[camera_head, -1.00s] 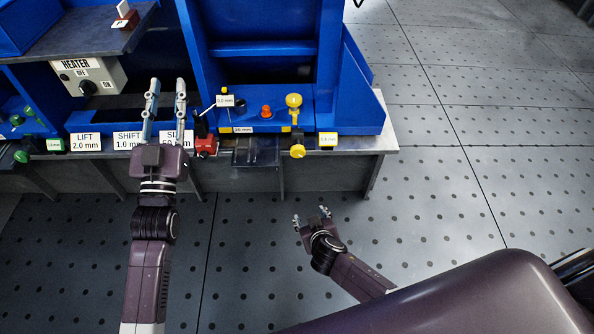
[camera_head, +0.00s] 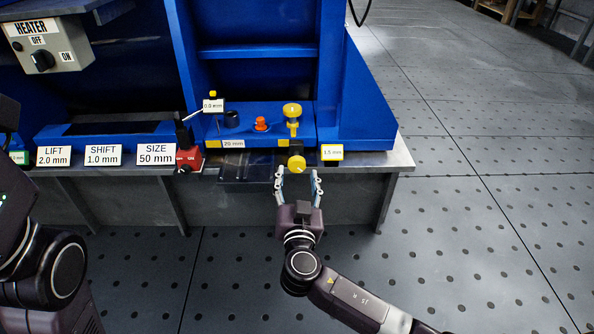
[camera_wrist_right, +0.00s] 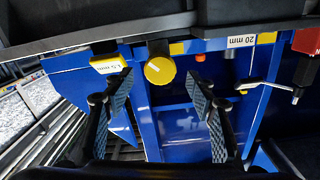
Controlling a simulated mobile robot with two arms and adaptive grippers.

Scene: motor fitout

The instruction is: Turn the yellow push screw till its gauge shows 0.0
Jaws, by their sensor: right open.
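The yellow push screw's round knob (camera_head: 297,162) sticks out low at the front edge of the bench, below the blue housing. Its gauge (camera_head: 332,152), a small yellow-framed plate just right of it, seems to read 1.5 mm. My right gripper (camera_head: 298,174) is open, its fingers pointing at the knob, one on each side and just short of it. In the right wrist view the knob (camera_wrist_right: 159,70) has a white mark and sits beyond the open fingers (camera_wrist_right: 160,92), with the gauge (camera_wrist_right: 108,64) to its left. My left arm is at the left edge; its gripper is out of view.
A second yellow knob (camera_head: 292,111) stands upright above, beside an orange knob (camera_head: 261,124). A red block with a black lever (camera_head: 188,160) and SIZE, SHIFT and LIFT plates (camera_head: 156,154) lie left. The floor (camera_head: 480,240) right of the bench is clear.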

